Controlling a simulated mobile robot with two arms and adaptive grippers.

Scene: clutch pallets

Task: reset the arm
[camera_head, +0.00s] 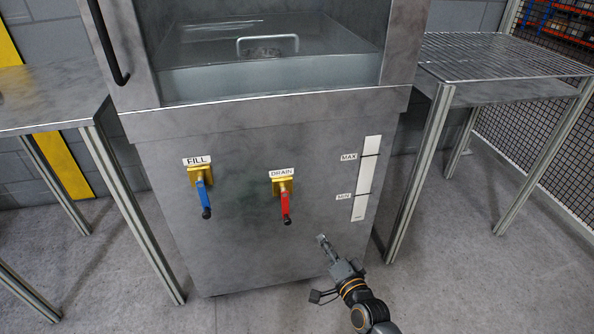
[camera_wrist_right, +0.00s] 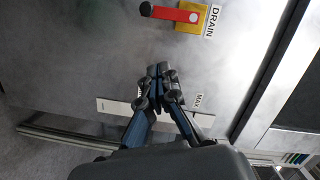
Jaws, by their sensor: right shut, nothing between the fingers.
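My right gripper (camera_head: 323,240) is shut and empty in front of the lower right of the metal cabinet's front panel, below and to the right of the red drain handle (camera_head: 286,207). In the right wrist view, the shut fingertips of my right gripper (camera_wrist_right: 158,70) meet in the middle, apart from the red handle (camera_wrist_right: 176,14) at the top. The red handle hangs down from its yellow mount under the DRAIN label. The blue fill handle (camera_head: 204,198) also hangs down, under the FILL label. My left gripper does not show.
The metal cabinet (camera_head: 240,240) has a clear-fronted tank above and a white level strip (camera_head: 368,165) marked MAX and MIN. A metal table (camera_head: 50,95) stands at left and a wire-topped table (camera_head: 500,55) at right. The floor (camera_head: 470,280) at right is clear.

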